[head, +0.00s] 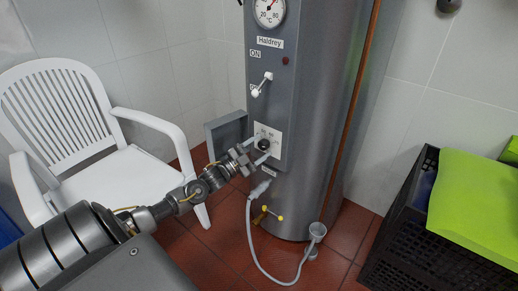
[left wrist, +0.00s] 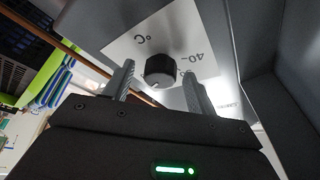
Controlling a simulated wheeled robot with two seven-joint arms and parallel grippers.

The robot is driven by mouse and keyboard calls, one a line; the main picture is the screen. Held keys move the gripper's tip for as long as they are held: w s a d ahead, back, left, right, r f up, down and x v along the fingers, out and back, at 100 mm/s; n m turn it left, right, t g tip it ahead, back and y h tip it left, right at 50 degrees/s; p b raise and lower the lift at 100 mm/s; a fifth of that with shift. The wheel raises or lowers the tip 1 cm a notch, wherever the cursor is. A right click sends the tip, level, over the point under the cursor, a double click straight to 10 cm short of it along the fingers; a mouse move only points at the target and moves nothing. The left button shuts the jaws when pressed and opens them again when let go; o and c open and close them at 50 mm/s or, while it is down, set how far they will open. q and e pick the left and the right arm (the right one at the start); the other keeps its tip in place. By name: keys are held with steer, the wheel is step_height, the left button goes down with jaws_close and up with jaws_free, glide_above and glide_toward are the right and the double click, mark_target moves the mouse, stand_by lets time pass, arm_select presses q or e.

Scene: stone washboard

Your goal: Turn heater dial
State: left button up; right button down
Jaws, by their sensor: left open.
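The heater dial is a small dark round knob (head: 263,145) on a white plate low on the front panel of the grey heater (head: 318,120). In the left wrist view the dial (left wrist: 160,70) sits on the plate with "40" and "°C" marks. My left gripper (head: 262,152) is open in front of the panel. In the left wrist view its two fingers (left wrist: 157,85) stand on either side of the dial, with visible gaps. I cannot tell whether the fingertips reach past the knob's front. My right gripper is not in view.
A white plastic chair (head: 65,125) stands to the left. The panel has a white lever switch (head: 262,84) above the dial and a small open grey door (head: 226,136) beside it. A grey hose (head: 251,235) hangs below. Black crates (head: 410,240) stand at the right.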

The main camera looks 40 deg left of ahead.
arm_select(q)
steer(key=p+v, duration=0.1)
steer(key=v, duration=0.9)
steer(key=shift+s+f, duration=0.2)
steer(key=shift+s, duration=0.15)
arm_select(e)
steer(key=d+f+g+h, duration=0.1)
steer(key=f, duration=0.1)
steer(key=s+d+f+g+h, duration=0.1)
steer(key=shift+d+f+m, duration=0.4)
arm_select(q)
steer(key=shift+a, duration=0.2)
